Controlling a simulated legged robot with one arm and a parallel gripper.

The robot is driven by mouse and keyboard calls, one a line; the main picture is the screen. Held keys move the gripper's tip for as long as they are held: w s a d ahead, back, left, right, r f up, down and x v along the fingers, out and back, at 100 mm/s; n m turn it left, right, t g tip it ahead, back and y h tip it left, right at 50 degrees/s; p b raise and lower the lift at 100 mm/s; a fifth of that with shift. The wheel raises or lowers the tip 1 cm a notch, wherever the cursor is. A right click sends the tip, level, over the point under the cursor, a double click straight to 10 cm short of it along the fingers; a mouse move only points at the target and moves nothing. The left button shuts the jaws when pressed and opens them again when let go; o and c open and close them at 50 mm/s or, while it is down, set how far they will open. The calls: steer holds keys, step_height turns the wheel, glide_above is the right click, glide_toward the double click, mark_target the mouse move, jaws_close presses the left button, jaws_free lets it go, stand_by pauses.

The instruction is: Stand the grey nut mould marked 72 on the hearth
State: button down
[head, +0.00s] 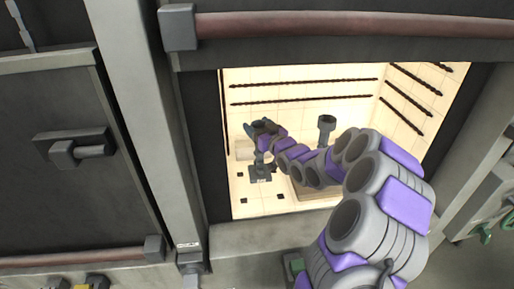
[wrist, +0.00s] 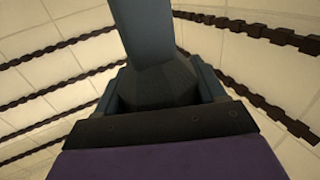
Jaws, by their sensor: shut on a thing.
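My gripper (head: 262,136) is inside the lit chamber, at its left side, shut on a dark grey piece. In the head view this grey mould (head: 260,172) shows below the gripper as a stem with a wider, flat base, close to the chamber floor. I cannot tell whether the base touches the floor. In the wrist view the grey mould (wrist: 153,45) rises between the jaws (wrist: 160,88) as a thick post. No number 72 can be read. The hearth (head: 244,208) is the pale chamber floor with small dark squares.
Another dark grey piece (head: 327,122) with a cup-like top stands right of my gripper, partly hidden by my arm. Dark twisted rods (head: 300,101) line the walls. The opening's left post (head: 150,140) is close by.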

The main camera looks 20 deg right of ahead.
steer(key=shift+w+d+f, duration=0.1)
steer(key=shift+d+f, duration=0.1)
steer(key=shift+f, duration=0.6)
steer(key=shift+a+f, duration=0.15)
steer(key=shift+f, duration=0.8)
steer(key=shift+a+f, duration=0.15)
steer(key=shift+f, duration=0.8)
steer(key=shift+c, duration=0.5)
jaws_free()
steer(key=shift+d, duration=0.2)
steer(key=s+d, duration=0.1)
steer(key=s, duration=1.1)
steer(key=shift+b, duration=0.3)
